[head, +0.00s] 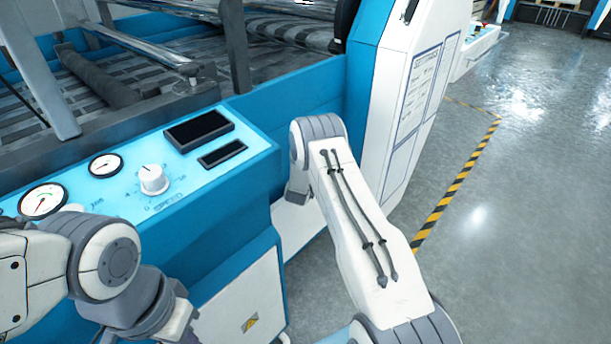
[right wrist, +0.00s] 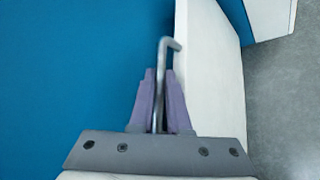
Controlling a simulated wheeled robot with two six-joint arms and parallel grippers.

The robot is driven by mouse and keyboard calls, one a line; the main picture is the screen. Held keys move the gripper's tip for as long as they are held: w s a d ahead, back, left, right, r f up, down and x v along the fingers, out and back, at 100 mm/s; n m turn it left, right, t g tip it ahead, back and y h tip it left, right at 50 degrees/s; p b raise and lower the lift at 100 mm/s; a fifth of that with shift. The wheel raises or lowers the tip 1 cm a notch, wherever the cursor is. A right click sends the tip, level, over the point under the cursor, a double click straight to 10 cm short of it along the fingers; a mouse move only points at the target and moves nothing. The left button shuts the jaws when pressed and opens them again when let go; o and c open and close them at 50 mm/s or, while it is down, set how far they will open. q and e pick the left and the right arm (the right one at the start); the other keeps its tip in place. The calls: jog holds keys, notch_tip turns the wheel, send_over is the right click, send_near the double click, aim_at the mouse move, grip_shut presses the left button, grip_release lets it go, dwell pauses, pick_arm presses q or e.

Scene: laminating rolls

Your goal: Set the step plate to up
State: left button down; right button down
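No step plate can be made out in either view. A thin bent grey metal rod (right wrist: 162,60) stands in front of a blue surface in the right wrist view. My right gripper (right wrist: 160,78) has its two purple fingers close together, one on each side of the rod, and looks shut on it. The rod's bent end sticks out past the fingertips. In the head view my right arm reaches to the front of the blue and white machine (head: 310,90), and its gripper is hidden. My left arm is at the lower left; its fingers are out of view.
The machine's panel carries a speed knob (head: 152,180), two dials (head: 43,201) and two dark displays (head: 199,130). A white machine panel (right wrist: 212,70) lies right of the rod. Open grey floor (head: 500,230) with a yellow-black stripe (head: 455,190) lies to the right.

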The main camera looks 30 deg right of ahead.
jog(key=c, duration=0.9)
grip_release()
jog(key=shift+s+f, duration=0.2)
jog(key=shift+f, duration=0.1)
jog(key=shift+d, duration=0.1)
jog(key=shift+r, duration=0.1)
jog(key=shift+r, duration=0.3)
jog(key=s+d+r+p, duration=0.1)
jog(key=s+d+r, duration=0.1)
jog(key=s+r, duration=0.1)
jog(key=s+d+r+p, duration=0.1)
jog(key=s+d+r, duration=0.1)
jog(key=s+r, duration=0.1)
jog(key=s+d+r, duration=0.3)
jog(key=r, duration=0.1)
jog(key=shift+r+p, duration=0.4)
